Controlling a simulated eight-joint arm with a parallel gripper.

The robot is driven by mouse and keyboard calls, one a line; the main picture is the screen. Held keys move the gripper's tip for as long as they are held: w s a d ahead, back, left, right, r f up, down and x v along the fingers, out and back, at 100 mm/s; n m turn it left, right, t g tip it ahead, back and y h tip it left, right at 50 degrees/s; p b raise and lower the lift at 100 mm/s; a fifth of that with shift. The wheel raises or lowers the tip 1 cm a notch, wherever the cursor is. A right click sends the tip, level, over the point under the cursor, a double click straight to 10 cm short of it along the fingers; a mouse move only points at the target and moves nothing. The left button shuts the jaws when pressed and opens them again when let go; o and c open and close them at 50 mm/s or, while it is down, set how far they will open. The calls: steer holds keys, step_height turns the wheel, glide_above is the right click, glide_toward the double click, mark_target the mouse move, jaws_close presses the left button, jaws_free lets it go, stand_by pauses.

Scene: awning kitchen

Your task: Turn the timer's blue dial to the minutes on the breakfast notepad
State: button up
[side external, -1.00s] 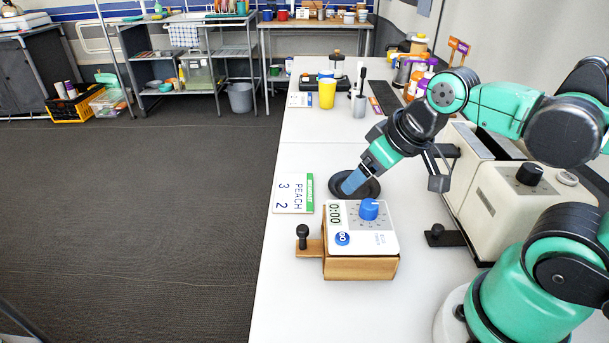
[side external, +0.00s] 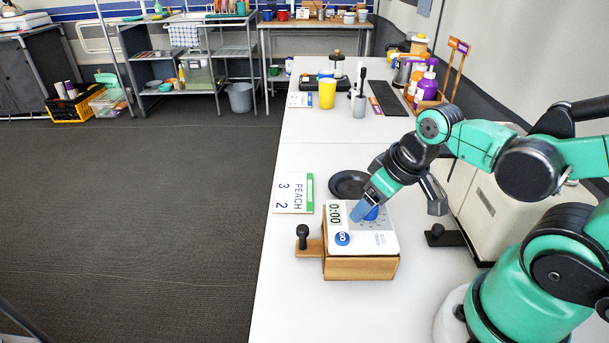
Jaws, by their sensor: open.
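The timer (side external: 375,240) is a white-faced box on a wooden stand, with a display reading 0:00 and a blue GO button (side external: 342,239). Its blue dial (side external: 371,214) is partly hidden behind my gripper (side external: 358,214). My gripper is open, with its blue fingertips low over the timer's face at the dial; I cannot tell whether they touch it. The notepad (side external: 293,193) lies flat to the left of the timer, with a green edge; it reads PEACH and the digits 3 and 2.
A black round plate (side external: 346,183) lies just behind the timer. A cream appliance (side external: 500,208) stands to the right. A wooden piece with a black knob (side external: 302,236) juts from the stand's left. A yellow cup (side external: 327,93) and bottles stand farther back. The counter's middle is clear.

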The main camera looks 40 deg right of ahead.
stand_by(0.3)
jaws_close()
steer(key=shift+m, duration=0.4)
steer(key=m+h, duration=0.1)
steer(key=m, duration=0.1)
steer(key=m+h, duration=0.1)
steer(key=m, duration=0.2)
steer(key=shift+w+a+g, duration=0.1)
steer(key=shift+a+g, duration=0.05)
steer(key=shift+g, duration=0.15)
steer(key=m+h, duration=0.1)
steer(key=m, duration=0.2)
steer(key=m+g+h, duration=0.1)
steer(key=m, duration=0.2)
steer(key=shift+f+g, duration=0.1)
steer(key=shift+g, duration=0.2)
jaws_free()
